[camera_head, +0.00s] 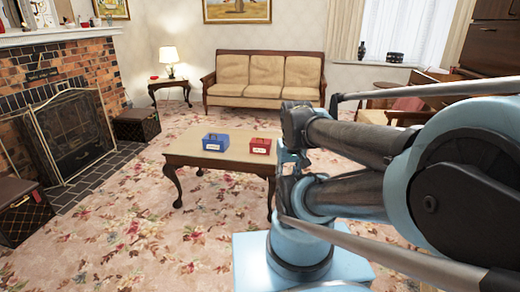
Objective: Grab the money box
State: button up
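Two small boxes with handles on top and pale labels on the front sit on a low wooden coffee table (190,152). One is a blue box (215,142), the other a red box (260,146) to its right. The labels are too small to read, so I cannot tell which is the money box. They stand apart, lids apparently shut. My arm fills the right side of the view, its folded links just right of the red box and over the table's right end. I cannot make out my gripper's fingers.
Patterned carpet lies open left of and before the table. A brick fireplace with a metal screen (72,130) is at left, with dark boxes (137,124) beside it. A sofa (264,78) and a lamp table (169,84) stand behind; chairs and a cabinet are at right.

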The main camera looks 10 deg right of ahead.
aim_at(257, 150)
jog(key=i, duration=0.85)
